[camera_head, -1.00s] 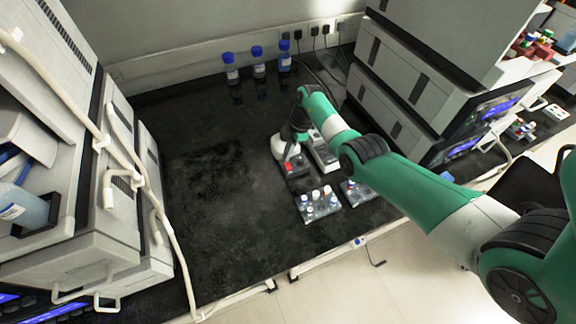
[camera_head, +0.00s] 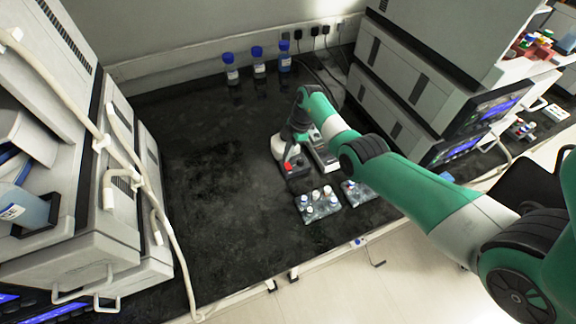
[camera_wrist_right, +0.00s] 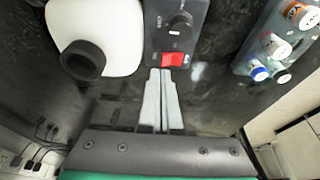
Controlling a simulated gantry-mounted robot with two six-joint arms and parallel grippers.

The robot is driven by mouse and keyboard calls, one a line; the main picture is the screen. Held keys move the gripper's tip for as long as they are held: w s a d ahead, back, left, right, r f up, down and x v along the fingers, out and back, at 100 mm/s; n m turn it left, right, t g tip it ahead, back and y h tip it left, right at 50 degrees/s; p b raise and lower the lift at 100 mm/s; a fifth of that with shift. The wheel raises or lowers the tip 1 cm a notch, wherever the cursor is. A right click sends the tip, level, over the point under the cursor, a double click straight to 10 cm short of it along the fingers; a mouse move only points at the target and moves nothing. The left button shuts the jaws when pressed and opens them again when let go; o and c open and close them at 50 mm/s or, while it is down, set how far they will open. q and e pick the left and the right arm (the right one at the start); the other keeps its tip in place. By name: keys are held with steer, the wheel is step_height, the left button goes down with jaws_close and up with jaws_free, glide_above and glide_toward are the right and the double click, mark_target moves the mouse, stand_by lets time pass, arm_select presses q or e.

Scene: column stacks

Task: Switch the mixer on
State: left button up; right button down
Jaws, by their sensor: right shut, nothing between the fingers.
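The mixer shows in the right wrist view as a dark control box (camera_wrist_right: 157,38) with a black knob (camera_wrist_right: 180,20) and a red switch (camera_wrist_right: 172,59). Its white rounded body with a black rubber cup (camera_wrist_right: 82,60) is beside the box. In the head view the mixer (camera_head: 279,148) stands mid-bench, partly hidden by my right wrist. My right gripper (camera_wrist_right: 162,74) is shut and empty, its fingertips right at the near edge of the red switch. I cannot tell whether they touch it. My left gripper is not in view.
A rack of small vials (camera_head: 318,204) stands just in front of the mixer, with another (camera_head: 357,193) to its right. Blue-capped bottles (camera_head: 257,62) line the back wall. Stacked instruments (camera_head: 405,85) stand at the right. The bench left of the mixer is clear.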

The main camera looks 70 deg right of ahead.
mark_target(287, 163)
steer(key=shift+f+b, duration=0.75)
steer(key=shift+f, duration=0.25)
stand_by(0.8)
steer(key=shift+r, duration=0.1)
step_height(287, 163, up, 5)
steer(key=p, duration=0.5)
steer(key=shift+p, duration=0.4)
steer(key=shift+a, duration=0.1)
